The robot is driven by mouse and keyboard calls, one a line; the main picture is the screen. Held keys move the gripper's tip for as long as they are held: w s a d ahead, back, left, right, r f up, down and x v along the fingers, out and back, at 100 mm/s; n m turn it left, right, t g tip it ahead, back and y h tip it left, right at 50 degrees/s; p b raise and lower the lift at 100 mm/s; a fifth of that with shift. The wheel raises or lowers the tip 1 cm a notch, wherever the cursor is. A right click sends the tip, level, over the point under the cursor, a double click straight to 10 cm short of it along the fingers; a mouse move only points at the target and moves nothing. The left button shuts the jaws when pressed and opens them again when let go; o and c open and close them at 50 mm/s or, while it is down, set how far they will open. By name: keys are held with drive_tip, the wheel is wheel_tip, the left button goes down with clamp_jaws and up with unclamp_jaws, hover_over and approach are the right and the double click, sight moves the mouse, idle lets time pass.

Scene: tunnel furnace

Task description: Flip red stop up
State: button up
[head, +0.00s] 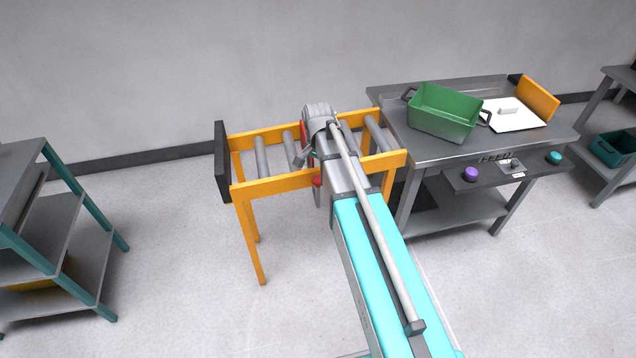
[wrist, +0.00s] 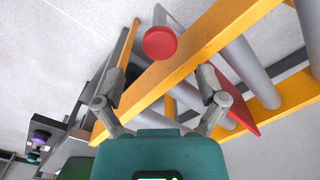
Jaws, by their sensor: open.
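The red stop shows in the wrist view as a flat red plate (wrist: 243,113) beside the orange rail, right of my gripper's right finger. A round red knob (wrist: 160,42) on a grey rod is at the top middle of that view, on the other side of the rail. In the head view, a bit of red plate (head: 304,134) shows beside my wrist, and a red part (head: 317,190) shows below the front rail. My gripper (wrist: 161,78) is open and empty, its fingers apart in front of the rail. My arm hides much of the stop in the head view.
The orange roller conveyor (head: 270,186) has a dark end plate (head: 221,162) at its left. On the right is a grey table (head: 400,135) with a green bin (head: 444,112), a white lidded tray (head: 513,114) and a control panel (head: 510,172). Shelves (head: 70,230) stand left, with clear floor between.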

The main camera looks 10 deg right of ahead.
sight(318, 179)
drive_tip(key=shift+f+b, duration=2.1)
drive_tip(key=shift+f, duration=0.25)
clamp_jaws()
wheel_tip(318, 179, up, 5)
drive_tip(key=p, duration=0.4)
drive_tip(key=shift+f+p, duration=0.2)
drive_tip(key=shift+p, duration=0.15)
